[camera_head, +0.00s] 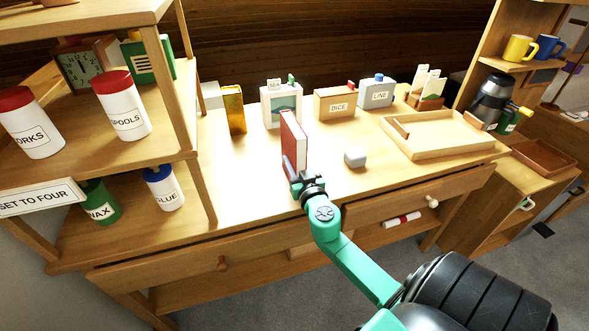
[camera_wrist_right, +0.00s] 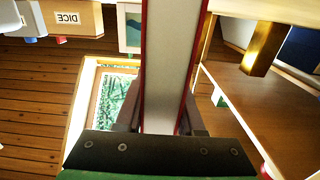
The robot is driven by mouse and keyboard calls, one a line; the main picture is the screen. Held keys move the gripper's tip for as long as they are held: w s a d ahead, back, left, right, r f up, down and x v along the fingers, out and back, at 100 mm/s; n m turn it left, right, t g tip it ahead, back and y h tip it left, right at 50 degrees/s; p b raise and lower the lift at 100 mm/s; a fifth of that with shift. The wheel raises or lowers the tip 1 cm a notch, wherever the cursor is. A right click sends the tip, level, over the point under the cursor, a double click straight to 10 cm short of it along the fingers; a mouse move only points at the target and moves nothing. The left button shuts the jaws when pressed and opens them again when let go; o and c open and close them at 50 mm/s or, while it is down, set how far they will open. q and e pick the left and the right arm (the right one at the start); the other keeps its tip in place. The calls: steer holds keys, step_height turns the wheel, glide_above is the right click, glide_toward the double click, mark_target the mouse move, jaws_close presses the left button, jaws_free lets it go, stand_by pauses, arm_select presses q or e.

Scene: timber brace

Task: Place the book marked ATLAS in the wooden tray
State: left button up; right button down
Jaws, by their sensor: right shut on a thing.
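A red book (camera_head: 291,140) with pale page edges stands upright at the middle of the desk. No ATLAS lettering can be read on it. My right gripper (camera_head: 301,180) is shut on the near lower part of the book. In the right wrist view the book (camera_wrist_right: 172,60) rises between the two fingers, with red covers on both sides of its pages. I cannot tell whether its bottom touches the desk. A shallow light wooden tray (camera_head: 445,150) lies on the right part of the desk, to the right of the book. My left gripper is not in view.
A small grey block (camera_head: 355,158) lies between book and tray. Behind stand a gold box (camera_head: 234,108), a picture box (camera_head: 283,105), a DICE box (camera_head: 336,104) and a LINE box (camera_head: 376,93). Shelves (camera_head: 190,120) bound the left. A brown tray (camera_head: 543,158) sits farther right.

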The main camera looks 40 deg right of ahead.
steer(key=shift+r, duration=0.1)
steer(key=c, duration=0.9)
jaws_free()
steer(key=shift+f, duration=0.2)
steer(key=shift+c, duration=0.2)
steer(key=o, duration=0.4)
steer(key=shift+r, duration=0.1)
